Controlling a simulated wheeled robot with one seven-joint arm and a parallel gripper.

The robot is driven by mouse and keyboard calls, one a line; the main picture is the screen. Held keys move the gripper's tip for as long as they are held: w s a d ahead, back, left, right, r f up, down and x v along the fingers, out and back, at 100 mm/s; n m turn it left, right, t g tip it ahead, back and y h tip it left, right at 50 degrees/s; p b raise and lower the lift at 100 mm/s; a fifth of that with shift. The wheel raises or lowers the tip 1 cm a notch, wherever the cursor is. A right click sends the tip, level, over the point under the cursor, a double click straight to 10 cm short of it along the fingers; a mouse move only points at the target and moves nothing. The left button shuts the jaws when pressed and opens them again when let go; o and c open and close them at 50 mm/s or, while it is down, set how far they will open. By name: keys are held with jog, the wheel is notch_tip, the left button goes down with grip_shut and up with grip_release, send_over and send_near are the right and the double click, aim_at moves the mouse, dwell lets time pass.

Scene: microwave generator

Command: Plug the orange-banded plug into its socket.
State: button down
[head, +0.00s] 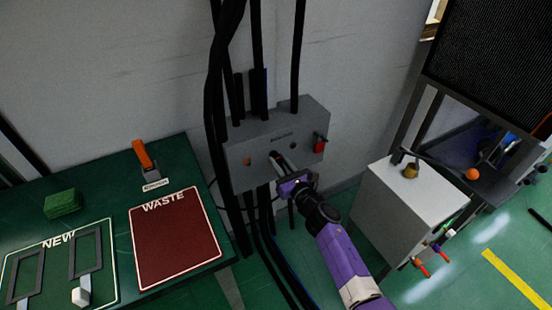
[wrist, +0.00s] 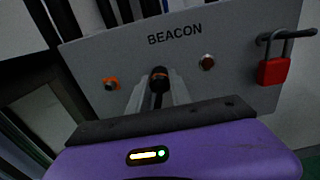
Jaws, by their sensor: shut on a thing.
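My gripper (head: 279,160) is at the front of the grey panel marked BEACON (head: 240,178). In the wrist view its fingers (wrist: 160,95) are shut on a dark, round-ended, plug-like piece (wrist: 159,78). No orange band shows clearly on this piece, and I cannot tell whether it touches the panel. An orange-ringed round fitting (wrist: 111,83), which looks like a socket, is on the panel to the left of the fingers. It also shows in the head view (head: 247,162).
A red padlock (wrist: 275,71) hangs at the panel's right. Black cables (head: 215,95) run above and below the panel. A green table (head: 110,180) with a red WASTE mat (head: 172,240) is at left. A white cabinet (head: 405,205) stands at right with coloured-handled items (head: 420,267) beside it.

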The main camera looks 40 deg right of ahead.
aim_at(281, 165)
jog(key=shift+p+v, duration=0.55)
jog(key=shift+v, duration=2.4)
jog(key=shift+w+a+b, duration=0.4)
jog(key=shift+a+b, duration=0.1)
jog(key=shift+a, duration=0.25)
jog(key=shift+w+a+b, duration=0.4)
jog(key=shift+a+b, duration=0.1)
jog(key=shift+a, duration=0.2)
jog(key=shift+w+a+b, duration=0.4)
jog(key=shift+a+b, duration=0.1)
jog(key=shift+a, duration=0.25)
jog(key=a, duration=0.1)
jog(key=w+a+b, duration=0.2)
jog(key=shift+a, duration=0.35)
